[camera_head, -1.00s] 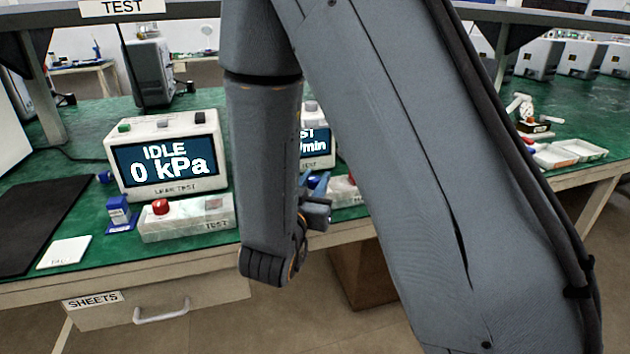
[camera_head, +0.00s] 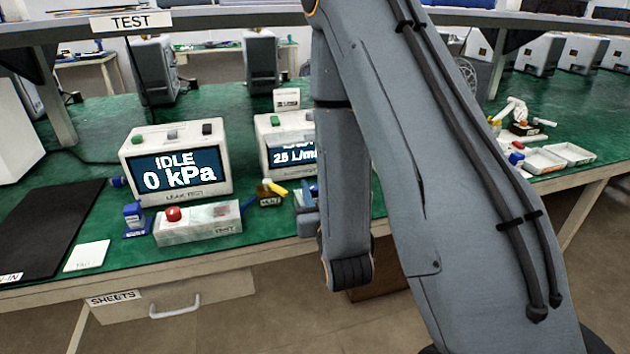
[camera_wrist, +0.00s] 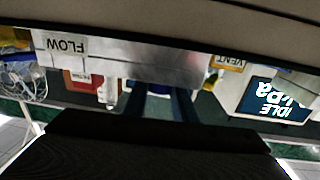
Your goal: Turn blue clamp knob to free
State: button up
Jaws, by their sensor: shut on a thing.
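My gripper (camera_head: 308,205) is at the front of the flow tester, partly hidden behind my arm in the head view. In the wrist view, which is upside down, its two dark blue fingers (camera_wrist: 160,106) reach to a blue part, which looks like the blue clamp knob (camera_wrist: 158,88). The jaws are shut on it. Only a small bit of blue (camera_head: 314,188) shows above the gripper in the head view. The fixture with the FLOW label (camera_wrist: 66,45) is just beyond the fingers. Which way the knob is turned cannot be told.
The leak tester (camera_head: 178,165) reads IDLE 0 kPa. The flow tester (camera_head: 272,150) is partly behind my arm. A yellow lever (camera_head: 274,188) with a VENT tag and a test box with a red button (camera_head: 173,213) stand left of my gripper. White trays (camera_head: 545,160) lie far right.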

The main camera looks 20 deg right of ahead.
jog(key=n+y, duration=0.2)
jog(key=y, duration=0.1)
jog(key=n+y, duration=0.2)
jog(key=y, duration=0.1)
jog(key=shift+d+g, duration=0.2)
jog(key=shift+g, duration=0.1)
jog(key=shift+a+n+g+y+p, duration=0.1)
jog(key=shift+n+g+y+p, duration=0.15)
jog(key=shift+n+g+y, duration=0.75)
jog(key=shift+a+n+g+y+p, duration=0.15)
jog(key=shift+n+y, duration=0.55)
jog(key=shift+y, duration=0.8)
jog(key=shift+d, duration=0.1)
jog(key=o, duration=1)
jog(key=shift+w, duration=0.1)
jog(key=shift+o, duration=0.2)
jog(key=shift+b+v, duration=0.3)
jog(key=shift+v, duration=3.6)
